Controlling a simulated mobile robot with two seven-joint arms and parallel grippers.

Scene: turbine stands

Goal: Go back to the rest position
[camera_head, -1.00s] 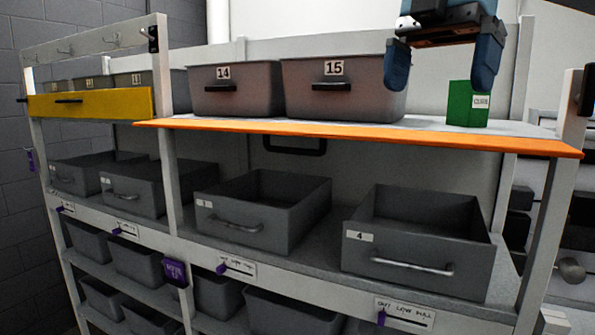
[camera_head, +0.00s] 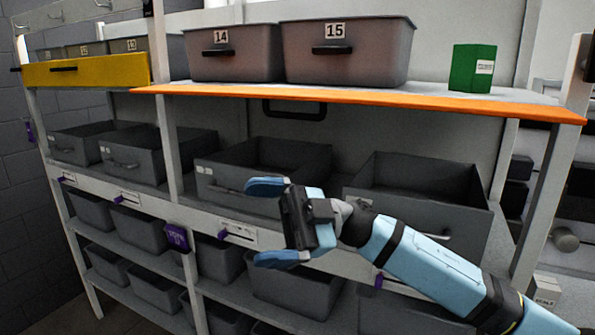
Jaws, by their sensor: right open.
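My right gripper (camera_head: 268,222) is in front of the shelf rack at the height of the middle row of bins. Its arm comes in from the lower right. The two blue fingers are spread apart with nothing between them, and they point left. The gripper and arm cover parts of the two right-hand middle bins and the rail below them. My left gripper does not show.
A green box (camera_head: 472,69) stands on the orange-edged top shelf (camera_head: 400,97), right of bins 14 (camera_head: 235,54) and 15 (camera_head: 345,50). Open grey bins (camera_head: 135,160) fill the lower rows. A yellow drawer front (camera_head: 88,71) is at upper left.

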